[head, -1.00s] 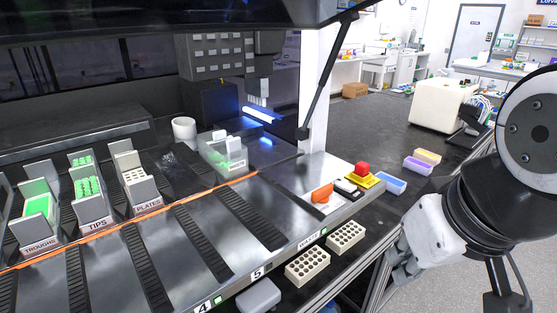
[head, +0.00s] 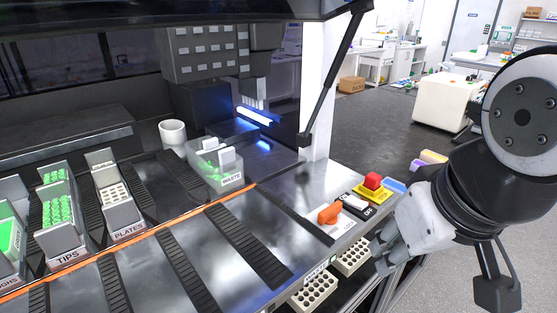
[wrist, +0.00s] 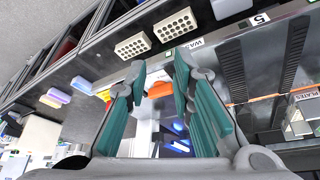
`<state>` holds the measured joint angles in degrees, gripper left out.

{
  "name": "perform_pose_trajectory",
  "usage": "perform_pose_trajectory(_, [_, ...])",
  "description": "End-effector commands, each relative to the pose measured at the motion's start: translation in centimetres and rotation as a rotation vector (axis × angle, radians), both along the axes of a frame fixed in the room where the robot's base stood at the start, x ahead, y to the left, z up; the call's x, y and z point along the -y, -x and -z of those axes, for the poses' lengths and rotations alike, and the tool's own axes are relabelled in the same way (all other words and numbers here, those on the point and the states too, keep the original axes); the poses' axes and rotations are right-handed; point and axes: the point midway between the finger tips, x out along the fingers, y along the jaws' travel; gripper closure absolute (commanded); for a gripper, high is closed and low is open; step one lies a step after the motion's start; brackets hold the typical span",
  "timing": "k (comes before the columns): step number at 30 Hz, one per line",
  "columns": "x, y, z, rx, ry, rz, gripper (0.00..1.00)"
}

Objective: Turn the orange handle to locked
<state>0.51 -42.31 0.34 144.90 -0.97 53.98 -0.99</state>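The orange handle (head: 329,214) sits on a pale plate at the right front corner of the metal deck (head: 240,290), left of a white switch (head: 354,202). In the wrist view the orange handle (wrist: 160,90) lies beyond and between my green-padded fingers, partly hidden by them. My gripper (head: 381,256) is to the right of the handle and apart from it, in front of the deck's edge. In the wrist view my gripper (wrist: 160,72) has its fingers spread with nothing between them.
A red button (head: 373,181) on a yellow base stands just behind the white switch. Two pale perforated racks (head: 314,290) sit below the deck's front edge. A dark strut (head: 330,80) rises behind the handle. A waste bin (head: 216,165) and plate holders (head: 115,195) stand further left.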

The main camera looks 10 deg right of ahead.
Motion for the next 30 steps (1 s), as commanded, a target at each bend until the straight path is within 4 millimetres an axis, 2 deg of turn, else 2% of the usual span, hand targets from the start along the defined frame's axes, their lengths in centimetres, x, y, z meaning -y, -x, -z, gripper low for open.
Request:
perform_pose_trajectory(5, [0.2, -1.4, -1.2, -0.06, 0.118, -0.115, 0.67])
perform_pose_trajectory(15, [0.1, -6.5, -3.1, -0.274, 0.387, -0.554, 0.67])
perform_pose_trajectory(21, [-0.3, -9.8, -3.2, -0.386, 0.467, -0.843, 0.67])
perform_pose_trajectory(30, [-0.9, -14.7, -2.5, -0.481, 0.491, -1.293, 0.67])
